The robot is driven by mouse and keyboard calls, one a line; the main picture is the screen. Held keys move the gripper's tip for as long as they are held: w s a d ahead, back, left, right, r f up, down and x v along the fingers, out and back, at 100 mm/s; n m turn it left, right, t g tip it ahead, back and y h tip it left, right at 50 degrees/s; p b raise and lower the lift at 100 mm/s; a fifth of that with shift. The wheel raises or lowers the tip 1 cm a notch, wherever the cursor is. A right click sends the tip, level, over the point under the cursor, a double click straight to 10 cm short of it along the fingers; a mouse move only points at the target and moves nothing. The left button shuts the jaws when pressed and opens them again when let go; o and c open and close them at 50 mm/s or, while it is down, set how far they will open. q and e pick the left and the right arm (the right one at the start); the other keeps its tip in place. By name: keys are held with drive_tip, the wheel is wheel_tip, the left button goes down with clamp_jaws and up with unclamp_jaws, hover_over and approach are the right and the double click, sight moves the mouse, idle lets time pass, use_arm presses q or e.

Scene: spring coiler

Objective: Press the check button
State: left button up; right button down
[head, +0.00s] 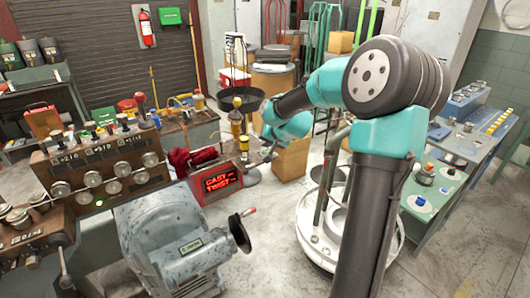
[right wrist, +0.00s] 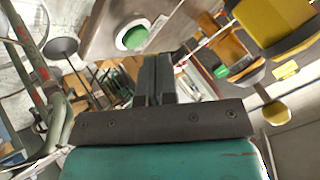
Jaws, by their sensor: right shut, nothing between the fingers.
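A round green button (right wrist: 133,38) on a pale plate shows in the right wrist view, just ahead and left of my right fingertips. A gap shows between them in the picture, and I cannot tell its depth. No readable label marks it as the check button. My right gripper (right wrist: 152,60) is shut and empty. In the head view my right gripper (head: 266,151) hangs near the picture's middle, partly hidden by its own wrist. My left gripper is not in view.
A grey machine with a crank (head: 180,245) stands at the front. A control console (head: 105,170) with knobs stands at left, beside a red lit sign (head: 221,182). A green bench (head: 440,190) with buttons stands at right. Some floor between is clear.

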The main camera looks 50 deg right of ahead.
sight(266, 151)
drive_tip(key=shift+f, duration=0.4)
drive_tip(key=shift+f, duration=0.4)
idle(0.7)
drive_tip(key=shift+r, duration=0.85)
drive_tip(key=shift+r, duration=2.5)
